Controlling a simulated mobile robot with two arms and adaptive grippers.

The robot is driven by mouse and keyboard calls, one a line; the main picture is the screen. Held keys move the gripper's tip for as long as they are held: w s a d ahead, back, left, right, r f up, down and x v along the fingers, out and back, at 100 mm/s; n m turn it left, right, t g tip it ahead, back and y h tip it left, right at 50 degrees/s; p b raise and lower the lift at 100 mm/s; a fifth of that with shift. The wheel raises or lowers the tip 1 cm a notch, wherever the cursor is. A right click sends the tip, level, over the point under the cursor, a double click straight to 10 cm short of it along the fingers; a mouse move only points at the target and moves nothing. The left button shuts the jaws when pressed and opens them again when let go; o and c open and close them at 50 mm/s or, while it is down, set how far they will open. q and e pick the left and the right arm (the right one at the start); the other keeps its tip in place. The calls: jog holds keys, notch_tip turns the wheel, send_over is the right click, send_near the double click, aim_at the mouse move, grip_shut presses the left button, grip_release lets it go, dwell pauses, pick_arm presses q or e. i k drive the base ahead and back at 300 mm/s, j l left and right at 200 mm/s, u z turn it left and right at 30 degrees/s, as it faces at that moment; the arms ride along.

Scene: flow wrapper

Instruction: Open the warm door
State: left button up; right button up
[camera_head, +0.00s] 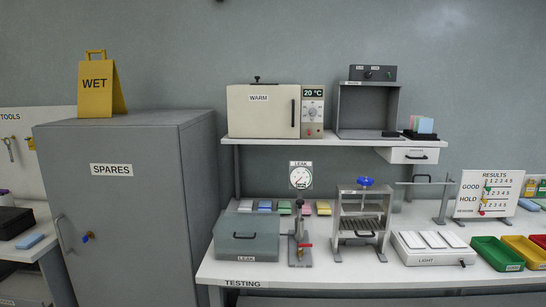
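The warm door (262,112) is the cream front panel of a small oven on the upper shelf, marked WARM. It looks shut. A dark vertical handle (293,113) is on its right side. To the right of the door is a control panel (312,108) with a display reading 20 °C, a dial and small buttons. Neither of my grippers is in view.
A grey SPARES cabinet (130,220) with a yellow WET sign (97,88) on top stands at the left. An open grey hood (368,108) is right of the oven. Below, the TESTING bench (330,271) holds a LEAK box (246,237), a press (362,215) and coloured trays.

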aim_at(274, 111)
jog(key=i+j+z, duration=0.1)
jog(key=i+j, duration=0.15)
jog(key=i+j+z, duration=0.1)
jog(key=i+j, duration=0.15)
jog(key=j, duration=0.2)
jog(key=i+j, duration=0.2)
jog(key=j, duration=0.15)
jog(key=i+j+z, duration=0.15)
jog(key=j, duration=0.25)
jog(key=i+j+z, duration=0.1)
jog(key=i+j, duration=0.15)
jog(key=j, duration=0.15)
